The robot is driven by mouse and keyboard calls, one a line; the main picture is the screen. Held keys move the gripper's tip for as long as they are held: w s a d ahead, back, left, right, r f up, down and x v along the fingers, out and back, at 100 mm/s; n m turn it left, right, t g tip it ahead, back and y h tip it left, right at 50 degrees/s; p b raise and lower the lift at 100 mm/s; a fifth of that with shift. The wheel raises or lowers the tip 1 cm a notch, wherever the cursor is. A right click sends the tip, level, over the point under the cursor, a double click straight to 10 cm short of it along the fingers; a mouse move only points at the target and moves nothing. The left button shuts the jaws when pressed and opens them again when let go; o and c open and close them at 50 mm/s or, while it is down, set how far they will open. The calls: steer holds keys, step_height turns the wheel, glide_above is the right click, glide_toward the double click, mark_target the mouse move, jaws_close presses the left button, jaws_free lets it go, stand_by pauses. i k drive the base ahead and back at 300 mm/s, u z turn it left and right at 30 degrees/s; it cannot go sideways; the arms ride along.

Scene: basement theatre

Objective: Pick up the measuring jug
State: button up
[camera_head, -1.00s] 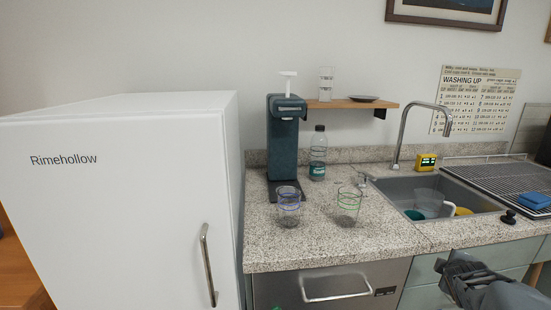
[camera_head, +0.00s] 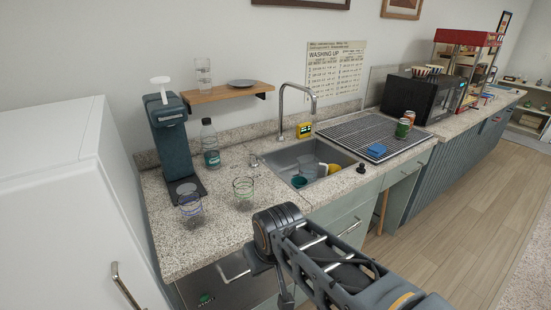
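A clear jug-like vessel (camera_head: 307,166), which looks like the measuring jug, stands in the sink (camera_head: 283,161) together with other items. Its lower part is hidden by the sink's front edge. A teal cup (camera_head: 298,181) and a yellow item (camera_head: 333,168) are in the sink close to it. My arm reaches in from the lower right. My gripper (camera_head: 276,268) is at its end, in front of the counter and apart from the jug. Its fingers are not clearly visible, so I cannot tell whether they are open.
Two striped glasses (camera_head: 243,190) stand on the counter left of the sink, near a bottle (camera_head: 210,145) and a dark dispenser (camera_head: 170,140). A tap (camera_head: 282,105) arches over the sink. A drying rack (camera_head: 350,132) with a blue sponge (camera_head: 377,150) lies right. Open floor (camera_head: 470,190) lies right.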

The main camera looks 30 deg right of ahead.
mark_target(313, 172)
steer(key=u, duration=2.75)
steer(key=k, duration=2.2)
steer(key=z, duration=2.25)
steer(key=i, duration=1)
steer(key=u, duration=0.1)
